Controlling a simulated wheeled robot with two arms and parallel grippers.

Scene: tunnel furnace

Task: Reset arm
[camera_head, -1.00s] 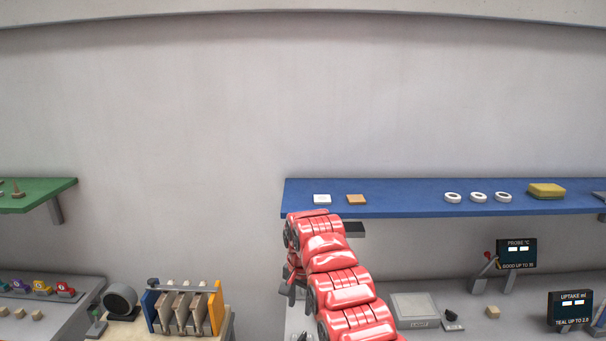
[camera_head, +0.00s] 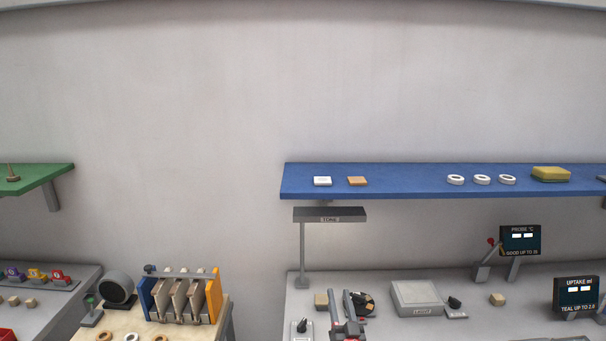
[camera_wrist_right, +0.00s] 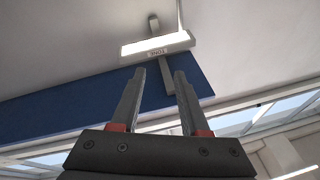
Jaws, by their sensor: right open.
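My right gripper (camera_head: 351,304) shows at the bottom of the head view, low over the grey bench, with its two fingers pointing up in the picture. In the right wrist view the same gripper (camera_wrist_right: 158,100) has its fingers apart with nothing between them. That view looks up at the underside of the blue shelf (camera_wrist_right: 40,112) and at a lit lamp (camera_wrist_right: 157,46). My left gripper is not in view.
The blue shelf (camera_head: 420,182) holds a white tile, an orange tile, white rings and a yellow sponge. The lamp (camera_head: 330,214) stands below it. A grey scale (camera_head: 417,298) and two display screens are at right. A rack (camera_head: 182,298) stands at left.

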